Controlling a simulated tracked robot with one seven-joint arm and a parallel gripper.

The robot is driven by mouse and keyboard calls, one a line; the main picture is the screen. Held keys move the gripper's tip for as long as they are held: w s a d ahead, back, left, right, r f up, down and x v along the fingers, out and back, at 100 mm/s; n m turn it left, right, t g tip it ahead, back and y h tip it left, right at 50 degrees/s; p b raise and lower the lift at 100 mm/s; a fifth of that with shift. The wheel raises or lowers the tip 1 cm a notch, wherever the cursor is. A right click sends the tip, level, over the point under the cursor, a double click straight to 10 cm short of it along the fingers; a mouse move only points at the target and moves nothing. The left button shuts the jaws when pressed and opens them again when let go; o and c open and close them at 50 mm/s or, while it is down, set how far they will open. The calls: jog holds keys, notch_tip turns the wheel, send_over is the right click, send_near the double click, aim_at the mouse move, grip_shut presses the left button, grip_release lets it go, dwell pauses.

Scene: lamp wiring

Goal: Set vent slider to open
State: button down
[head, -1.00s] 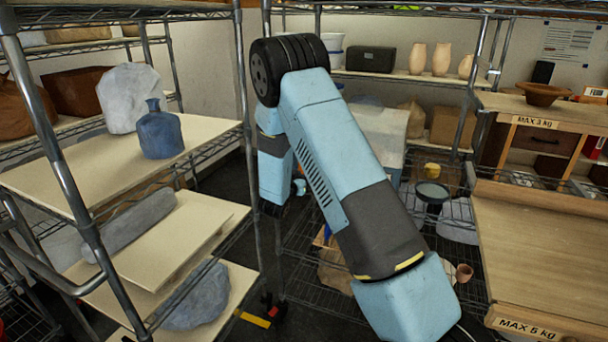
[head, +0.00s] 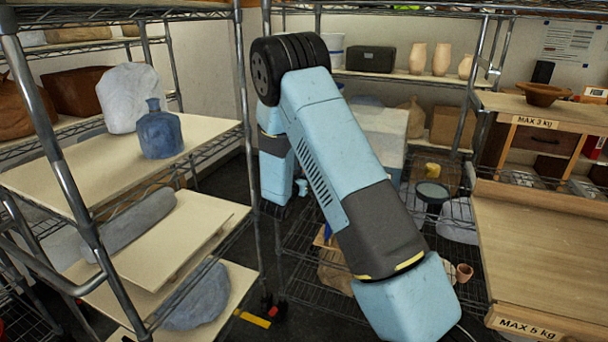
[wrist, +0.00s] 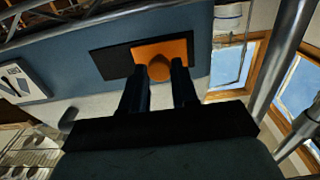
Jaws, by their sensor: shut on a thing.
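In the wrist view, the vent slider (wrist: 178,48) is an orange plate with a rounded knob. It sits in a dark slot (wrist: 110,62) on a blue-grey panel (wrist: 70,48). The plate is right of the slot's middle in this view, with more dark slot showing on its left than on its right. My gripper (wrist: 160,73) has its two black fingers on either side of the orange knob and is shut on it. Which end of the slot means open cannot be read here. In the head view, the slider and my gripper are hidden.
In the wrist view, metal posts (wrist: 285,60) and wooden frames stand close on the right. A white label plate (wrist: 20,82) is at the left. In the head view, a wire rack (head: 85,225) is on the left and a wooden bench (head: 535,255) on the right.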

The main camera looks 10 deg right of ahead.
jog(key=s+d, duration=0.1)
jog(key=d, duration=0.1)
jog(key=s+d, duration=0.2)
jog(key=shift+s+d, duration=0.2)
jog(key=shift+d, duration=0.1)
jog(key=c, duration=0.9)
grip_release()
jog(key=shift+o, duration=0.2)
jog(key=shift+a, duration=0.1)
jog(key=v, duration=1.3)
jog(key=shift+s, duration=0.3)
